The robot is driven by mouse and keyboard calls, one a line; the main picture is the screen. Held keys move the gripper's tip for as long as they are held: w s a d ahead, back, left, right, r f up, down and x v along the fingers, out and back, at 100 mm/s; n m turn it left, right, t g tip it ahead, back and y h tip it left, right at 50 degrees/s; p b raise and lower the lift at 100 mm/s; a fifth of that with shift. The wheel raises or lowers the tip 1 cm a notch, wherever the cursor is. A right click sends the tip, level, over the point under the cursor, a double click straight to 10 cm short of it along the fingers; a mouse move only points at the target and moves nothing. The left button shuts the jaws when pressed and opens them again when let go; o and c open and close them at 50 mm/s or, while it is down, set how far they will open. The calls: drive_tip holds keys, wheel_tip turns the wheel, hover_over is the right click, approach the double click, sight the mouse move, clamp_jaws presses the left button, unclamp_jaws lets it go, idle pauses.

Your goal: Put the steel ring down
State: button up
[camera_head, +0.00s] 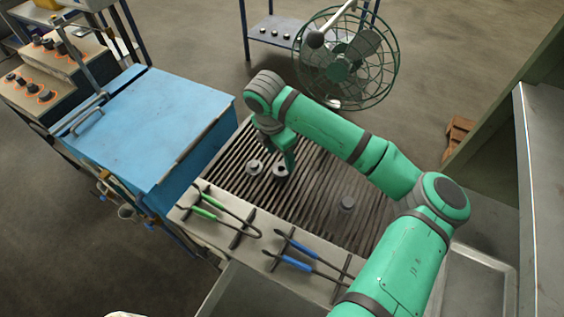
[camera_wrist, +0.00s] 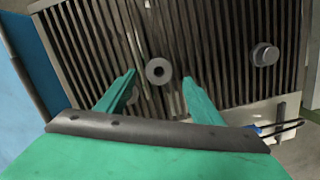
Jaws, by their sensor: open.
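The steel ring (camera_wrist: 149,71) lies on the slatted grate, its dark hole facing up toward the wrist camera. It lies between the lines of my two fingers, near their tips, with a gap on each side. My gripper (camera_wrist: 159,77) is open and holds nothing. In the head view the ring (camera_head: 276,173) lies on the grate (camera_head: 315,190) just beside my gripper (camera_head: 289,163), which points down. The gap between fingertips and ring in height cannot be judged.
A small steel piece (camera_head: 254,167) sits left of the ring, and another round piece (camera_head: 346,204) sits to the right. Green-handled tongs (camera_head: 212,199) and blue-handled tongs (camera_head: 300,248) lie on the front ledge. A blue box (camera_head: 150,125) stands left; a fan (camera_head: 345,60) stands behind.

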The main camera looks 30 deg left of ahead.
drive_tip(key=r, duration=0.5)
drive_tip(key=shift+s+a+r, duration=0.15)
drive_tip(key=shift+s+r, duration=0.1)
drive_tip(key=shift+s+a, duration=0.1)
drive_tip(key=shift+d, duration=0.2)
